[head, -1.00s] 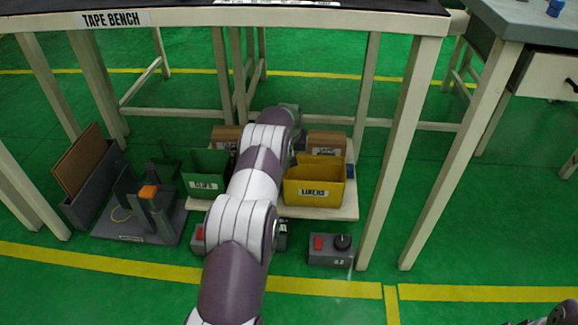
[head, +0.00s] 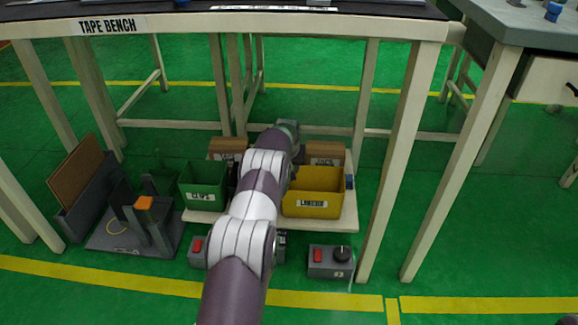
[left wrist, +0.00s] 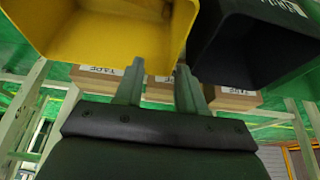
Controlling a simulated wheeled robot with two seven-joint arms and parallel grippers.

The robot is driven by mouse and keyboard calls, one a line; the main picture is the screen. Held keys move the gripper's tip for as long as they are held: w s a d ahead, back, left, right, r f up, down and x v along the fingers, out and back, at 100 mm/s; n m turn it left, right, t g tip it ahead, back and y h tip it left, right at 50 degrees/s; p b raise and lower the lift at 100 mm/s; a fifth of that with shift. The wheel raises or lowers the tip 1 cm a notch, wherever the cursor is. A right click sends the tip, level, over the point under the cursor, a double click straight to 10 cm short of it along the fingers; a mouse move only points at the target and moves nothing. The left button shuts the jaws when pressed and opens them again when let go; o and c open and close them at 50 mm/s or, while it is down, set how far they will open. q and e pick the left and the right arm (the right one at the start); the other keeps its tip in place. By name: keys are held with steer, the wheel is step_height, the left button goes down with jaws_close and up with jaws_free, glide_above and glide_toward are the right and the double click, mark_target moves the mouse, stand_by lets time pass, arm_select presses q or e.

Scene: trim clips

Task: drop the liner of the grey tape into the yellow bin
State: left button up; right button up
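The yellow bin (head: 312,204), labelled for liners, stands on a low pale board under the tape bench. It also shows at the upper left of the left wrist view (left wrist: 105,40); the part of its inside seen there looks bare. My left arm reaches in beside the bin, and in the head view its hand is mostly hidden behind the arm. In the left wrist view my left gripper (left wrist: 160,64) has its two fingers apart with nothing visible between them, near the bin's rim. I see neither the liner nor the grey tape. My right gripper is not in view.
A green bin (head: 203,188) stands left of the yellow one. Cardboard boxes (head: 325,152) sit behind. A grey box with red button and black knob (head: 331,262) is in front. The bench top (head: 300,24) overhangs.

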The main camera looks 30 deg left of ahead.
arm_select(q)
steer(key=p+v, duration=0.7)
steer(key=v, duration=0.5)
steer(key=shift+r, duration=0.3)
steer(key=shift+s+d, duration=0.1)
